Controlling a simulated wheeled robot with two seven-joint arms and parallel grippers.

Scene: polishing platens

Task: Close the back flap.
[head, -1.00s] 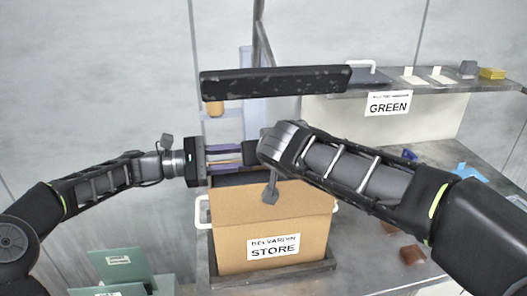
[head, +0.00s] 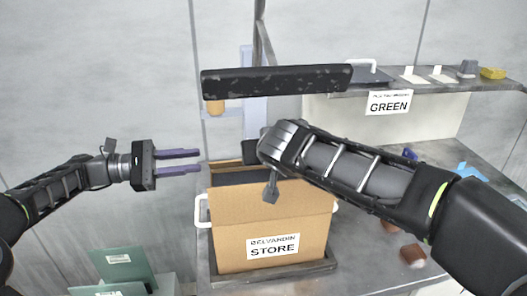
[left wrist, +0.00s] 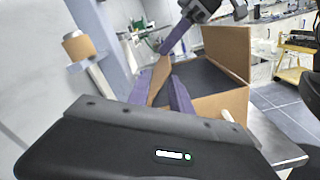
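The cardboard box (head: 232,246) labelled STORE stands on the bench with a dark inside. Its front flap (head: 272,202) stands up; it shows at the right in the left wrist view (left wrist: 226,50). The back flap (head: 222,163) shows as a thin brown strip behind the opening. In the left wrist view the back flap (left wrist: 159,82) stands up, nearly edge-on, beyond my left fingers. My left gripper (head: 198,161) is open and empty, left of the box. My right arm crosses in front; its gripper (left wrist: 163,50) is near the back flap, fingers mostly hidden in the head view.
A dark bar (head: 275,81) hangs above the box. A shelf with a GREEN label (head: 389,102) stands at the back right. A white handle (head: 202,211) sticks out at the box's left. Green folders (head: 122,266) stand at the lower left. Brown blocks (head: 412,255) lie right of the box.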

